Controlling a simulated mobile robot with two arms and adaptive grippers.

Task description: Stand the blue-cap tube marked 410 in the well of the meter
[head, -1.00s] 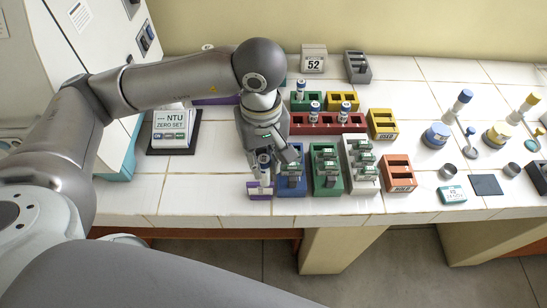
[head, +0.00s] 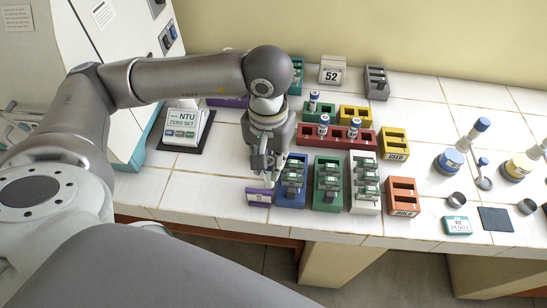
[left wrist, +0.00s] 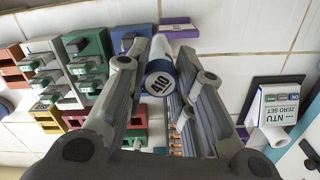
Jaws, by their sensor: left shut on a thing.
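My left gripper (head: 270,180) is shut on the blue-cap tube, whose cap (left wrist: 159,82) reads 410 in the left wrist view. The tube's white body sits between the fingers, mostly hidden in the head view. A small purple rack (head: 258,198) is just below the gripper; it also shows in the left wrist view (left wrist: 178,22), beside the tube's far end. I cannot tell how much gap there is between them. The meter (head: 182,122), marked NTU ZERO SET, is to the left of the gripper, and right in the left wrist view (left wrist: 272,114). My right gripper is not in view.
Blue (head: 290,199), green (head: 326,203) and white (head: 364,207) racks stand close right of the gripper. A red rack (head: 334,138) holds blue-cap tubes behind them. Bare tiles (head: 205,180) lie between the gripper and the meter. The bench's front edge is close.

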